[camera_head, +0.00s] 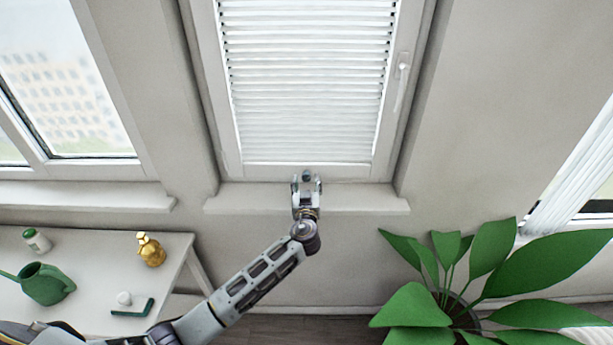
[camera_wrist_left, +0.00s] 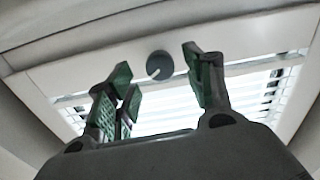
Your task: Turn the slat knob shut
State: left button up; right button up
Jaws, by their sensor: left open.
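The slat knob (camera_wrist_left: 159,65) is a small dark grey disc with a light pointer mark, set on the white window frame. In the head view the knob (camera_head: 307,175) shows at the bottom of the frame, between my left gripper's fingertips or just beyond them. My left gripper (camera_head: 306,180) is open in front of the window. In the left wrist view its green-padded fingers (camera_wrist_left: 155,88) stand apart on either side below the knob, and I see no contact. The white slats (camera_head: 305,80) fill the window; bright gaps show between them in the wrist view. My right gripper is not in view.
A white sill (camera_head: 245,199) runs below the window. A window handle (camera_head: 402,80) is on the right of the frame. A table at left holds a green watering can (camera_head: 45,284), a gold bottle (camera_head: 150,250) and small items. A leafy plant (camera_head: 490,290) stands at lower right.

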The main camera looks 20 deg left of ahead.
aim_at(306, 178)
pick_arm(q)
jog(key=shift+p+x, duration=0.35)
jog(key=shift+x, duration=1.65)
jog(key=shift+c, duration=0.2)
jog(key=c, duration=1)
